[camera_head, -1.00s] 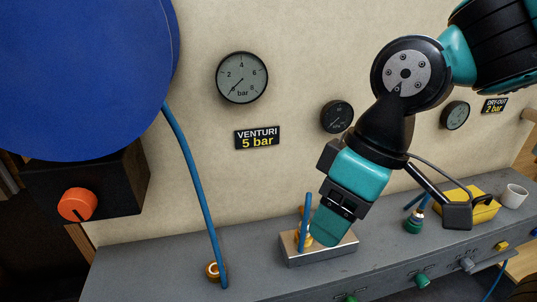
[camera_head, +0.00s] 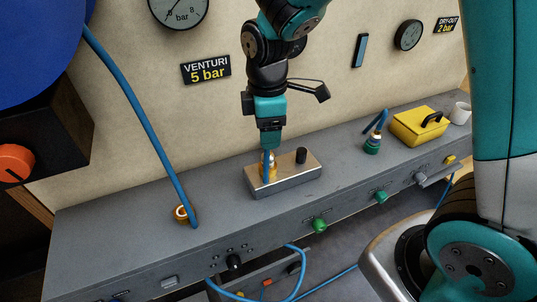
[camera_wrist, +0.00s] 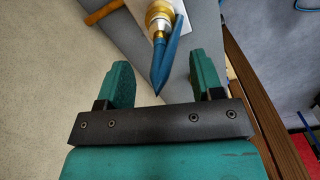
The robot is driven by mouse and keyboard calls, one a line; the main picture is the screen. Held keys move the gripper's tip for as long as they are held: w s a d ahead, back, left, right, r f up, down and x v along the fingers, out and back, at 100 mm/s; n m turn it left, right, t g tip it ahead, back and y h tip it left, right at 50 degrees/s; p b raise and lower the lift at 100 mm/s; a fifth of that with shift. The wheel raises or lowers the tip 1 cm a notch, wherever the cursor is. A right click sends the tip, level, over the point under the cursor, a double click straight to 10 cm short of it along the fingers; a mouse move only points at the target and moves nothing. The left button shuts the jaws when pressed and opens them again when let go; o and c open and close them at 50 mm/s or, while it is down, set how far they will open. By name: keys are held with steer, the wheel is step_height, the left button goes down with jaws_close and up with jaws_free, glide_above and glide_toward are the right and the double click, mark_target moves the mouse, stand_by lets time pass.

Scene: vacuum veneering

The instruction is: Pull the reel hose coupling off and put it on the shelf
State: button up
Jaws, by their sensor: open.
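A brass coupling (camera_head: 265,172) with a short blue hose stands on a pale metal block (camera_head: 300,181) on the grey shelf (camera_head: 110,235). My gripper (camera_head: 270,142) points down just above it, and its fingers hide part of the top. In the wrist view the brass coupling (camera_wrist: 158,16) and blue hose (camera_wrist: 168,55) lie ahead, in line with the gap between my open fingers (camera_wrist: 163,75). The blue hose (camera_head: 140,105) from the big blue reel (camera_head: 38,28) ends on the shelf beside a brass ring fitting (camera_head: 181,213). I cannot tell which brass part is the reel hose coupling.
To the right are a green fitting with blue hose (camera_head: 372,143), a yellow box (camera_head: 418,126) and a white cup (camera_head: 460,112). The shelf between block and ring fitting is clear. Knobs line its front.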

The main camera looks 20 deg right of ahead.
mark_target(268, 157)
step_height(268, 157, down, 8)
steer(key=shift+f, duration=0.2)
steer(key=c, duration=1.1)
steer(key=shift+r+p, duration=1.7)
steer(key=shift+r, duration=0.3)
